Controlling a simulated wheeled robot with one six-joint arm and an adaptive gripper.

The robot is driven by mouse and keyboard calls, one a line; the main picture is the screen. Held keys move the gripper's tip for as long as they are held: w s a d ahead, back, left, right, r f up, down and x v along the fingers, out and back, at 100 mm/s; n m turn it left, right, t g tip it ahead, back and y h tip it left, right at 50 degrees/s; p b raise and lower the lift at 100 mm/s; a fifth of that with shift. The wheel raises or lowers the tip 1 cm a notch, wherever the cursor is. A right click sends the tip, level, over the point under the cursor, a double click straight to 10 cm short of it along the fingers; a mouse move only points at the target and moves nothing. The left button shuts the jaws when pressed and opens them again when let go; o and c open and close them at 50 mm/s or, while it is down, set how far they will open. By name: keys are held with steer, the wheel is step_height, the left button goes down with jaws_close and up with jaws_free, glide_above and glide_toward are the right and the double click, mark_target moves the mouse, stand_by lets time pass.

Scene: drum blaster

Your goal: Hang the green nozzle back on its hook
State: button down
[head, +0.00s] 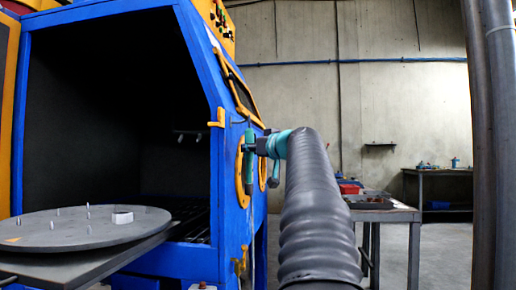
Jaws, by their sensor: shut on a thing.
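The green nozzle (249,152) is upright, close beside the sloping side of the blue blast cabinet (229,180). My gripper (254,146), at the far end of my grey-sleeved arm, is shut on the nozzle's upper-middle part. A thin dark piece shows just above the nozzle's top, by the cabinet edge; I cannot tell whether it is the hook or whether the nozzle touches it. My fingertips are small and partly hidden by the wrist.
The cabinet is open at the left, with a round grey turntable (85,229) extending out. Yellow-rimmed round ports (240,180) are on the cabinet's side, behind the nozzle. A workbench (395,214) with a red box (349,188) stands right of my arm. Pipes (485,140) rise at far right.

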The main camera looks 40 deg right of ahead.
steer(key=shift+w+a, duration=0.5)
steer(key=shift+w, duration=0.05)
steer(key=shift+w+a+f+b, duration=0.45)
steer(key=shift+w+f+b, duration=0.05)
steer(key=shift+w+f, duration=0.05)
stand_by(0.3)
steer(key=c, duration=0.8)
jaws_free()
steer(key=shift+s, duration=0.1)
steer(key=s, duration=0.4)
steer(key=s+a, duration=0.1)
steer(key=s, duration=0.6)
steer(key=shift+s+a, duration=0.25)
steer(key=shift+s, duration=0.1)
